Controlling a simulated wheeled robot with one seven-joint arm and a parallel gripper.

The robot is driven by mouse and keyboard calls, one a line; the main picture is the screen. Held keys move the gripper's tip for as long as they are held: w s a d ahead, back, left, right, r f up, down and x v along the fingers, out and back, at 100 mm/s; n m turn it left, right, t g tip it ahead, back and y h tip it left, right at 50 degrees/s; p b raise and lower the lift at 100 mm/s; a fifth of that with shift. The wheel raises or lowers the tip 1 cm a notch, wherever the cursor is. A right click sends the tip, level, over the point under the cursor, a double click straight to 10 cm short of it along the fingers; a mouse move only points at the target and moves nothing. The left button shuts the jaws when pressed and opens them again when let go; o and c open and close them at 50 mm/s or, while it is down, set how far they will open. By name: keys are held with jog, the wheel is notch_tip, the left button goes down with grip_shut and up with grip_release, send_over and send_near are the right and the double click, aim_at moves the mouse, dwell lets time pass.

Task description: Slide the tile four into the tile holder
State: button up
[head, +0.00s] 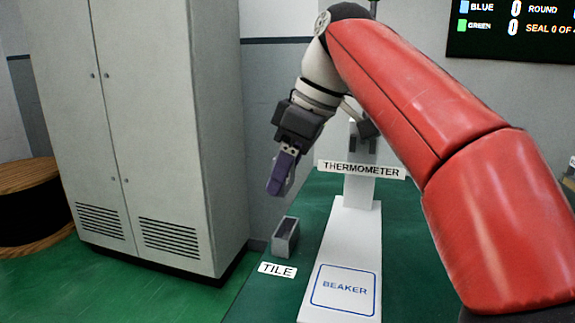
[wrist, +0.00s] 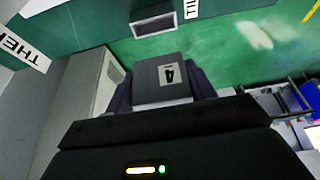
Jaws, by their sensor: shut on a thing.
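The tile four (wrist: 175,92) is a grey block with a white label marked 4. In the wrist view it sits between the dark purple fingers of my gripper (wrist: 160,98), which is shut on it. In the head view my gripper (head: 280,178) hangs above the table's left side, and the tile is not clearly distinguishable from the purple fingers. The tile holder (head: 291,243) is a small grey open-topped box below the gripper, behind the TILE label (head: 277,270). The holder also shows in the wrist view (wrist: 134,30), beyond the tile and apart from it, with a dark opening.
A white stand (head: 335,245) marked BEAKER and THERMOMETER is right of the holder on the green table (head: 305,207). A grey cabinet (head: 150,130) stands to the left. A dark scoreboard (head: 510,45) hangs at the upper right. My red arm covers the right side.

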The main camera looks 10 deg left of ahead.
jog(key=shift+d, duration=0.1)
jog(key=b, duration=0.5)
send_over(280, 228)
jog(key=d, duration=0.1)
notch_tip(280, 228, down, 6)
jog(key=shift+d+r, duration=0.15)
jog(key=shift+p, duration=0.75)
dwell(1.2)
jog(key=shift+f+b, duration=0.7)
jog(key=shift+f, duration=0.15)
jog(key=o, duration=1.1)
jog(key=shift+f, duration=0.1)
jog(key=shift+o, duration=0.2)
